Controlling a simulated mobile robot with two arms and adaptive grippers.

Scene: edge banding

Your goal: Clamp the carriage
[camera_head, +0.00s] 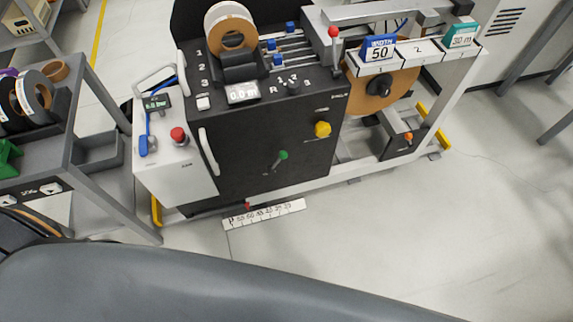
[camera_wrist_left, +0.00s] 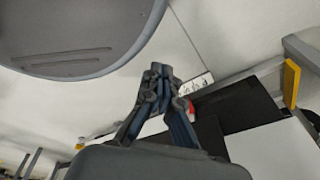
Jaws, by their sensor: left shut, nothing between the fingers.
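The edge banding machine (camera_head: 250,140) has a black front panel in the head view. A green-knobbed lever (camera_head: 283,155) and a yellow knob (camera_head: 322,129) stand out from that panel. A red-knobbed lever (camera_head: 334,32) stands upright at the top. A white numbered scale (camera_head: 265,214) with a small red pointer lies low at the front. I cannot tell which part is the carriage. My left gripper (camera_wrist_left: 159,73) is shut and empty in the left wrist view, with a numbered scale strip (camera_wrist_left: 195,84) and a red part (camera_wrist_left: 186,108) behind it. My right gripper is not in view.
A white control box (camera_head: 178,165) with a red button is on the machine's left. A grey shelf cart (camera_head: 85,160) with rolls stands further left. A large tape roll (camera_head: 390,95) sits at the right. Floor at the front right is clear.

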